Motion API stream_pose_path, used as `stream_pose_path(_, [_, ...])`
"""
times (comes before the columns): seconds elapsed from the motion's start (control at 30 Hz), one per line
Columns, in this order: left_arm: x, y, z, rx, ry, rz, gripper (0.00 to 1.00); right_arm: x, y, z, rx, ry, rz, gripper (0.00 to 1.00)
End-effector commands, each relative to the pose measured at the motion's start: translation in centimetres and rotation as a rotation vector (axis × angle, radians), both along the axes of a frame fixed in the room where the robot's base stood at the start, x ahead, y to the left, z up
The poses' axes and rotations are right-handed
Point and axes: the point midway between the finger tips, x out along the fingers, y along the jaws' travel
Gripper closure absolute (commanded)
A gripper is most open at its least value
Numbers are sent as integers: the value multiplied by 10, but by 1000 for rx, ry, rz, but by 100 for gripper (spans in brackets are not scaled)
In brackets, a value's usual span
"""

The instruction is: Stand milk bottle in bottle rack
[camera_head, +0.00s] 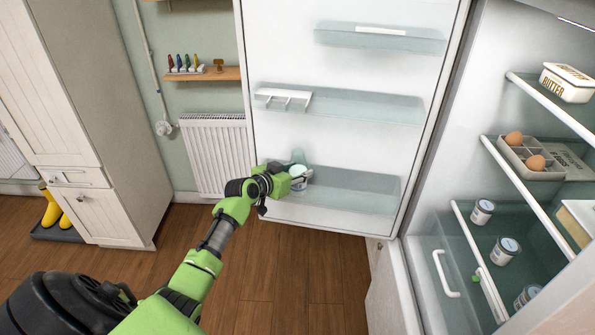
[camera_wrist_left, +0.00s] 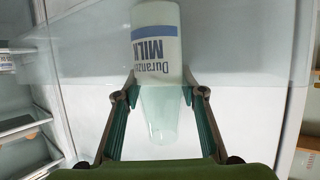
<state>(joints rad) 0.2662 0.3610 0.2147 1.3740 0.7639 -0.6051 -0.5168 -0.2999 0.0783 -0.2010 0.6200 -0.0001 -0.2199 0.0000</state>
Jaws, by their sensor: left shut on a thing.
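The milk bottle (camera_wrist_left: 157,50) is pale and translucent with a white label reading MILK. In the left wrist view it lies between the fingers of my left gripper (camera_wrist_left: 160,95), which is shut on it around its narrower part. In the head view my left gripper (camera_head: 288,178) holds the milk bottle (camera_head: 299,186) at the left end of the lowest door shelf (camera_head: 355,190), the likely bottle rack. The gripper partly hides the bottle. I cannot tell whether its base touches the shelf floor. My right gripper is not in view.
The fridge door (camera_head: 345,70) stands open, with a middle shelf (camera_head: 370,104) holding a white pronged insert (camera_head: 284,97). The rest of the lowest door shelf looks empty. Inside the fridge are eggs (camera_head: 536,162), a butter box (camera_head: 567,82) and several small tubs.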

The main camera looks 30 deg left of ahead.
Motion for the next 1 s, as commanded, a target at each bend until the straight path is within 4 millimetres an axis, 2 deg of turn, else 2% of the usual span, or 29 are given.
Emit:
stream_pose_path(0.03, [1,0,-1,1,-4,1,98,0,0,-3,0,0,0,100])
stream_pose_path(0.07, [0,0,-3,1,1,0,60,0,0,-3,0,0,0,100])
stream_pose_path(0.1, [0,0,-2,1,0,0,50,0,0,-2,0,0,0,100])
stream_pose_path(0.13, [0,0,-2,1,1,0,46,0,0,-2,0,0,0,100])
stream_pose_path(0.57, [-2,0,1,1,0,1,46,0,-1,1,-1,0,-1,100])
stream_pose_path(0.77, [-27,1,10,3,1,-1,46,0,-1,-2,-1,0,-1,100])
stream_pose_path(1.0, [-71,2,27,5,1,-1,46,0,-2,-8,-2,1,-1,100])
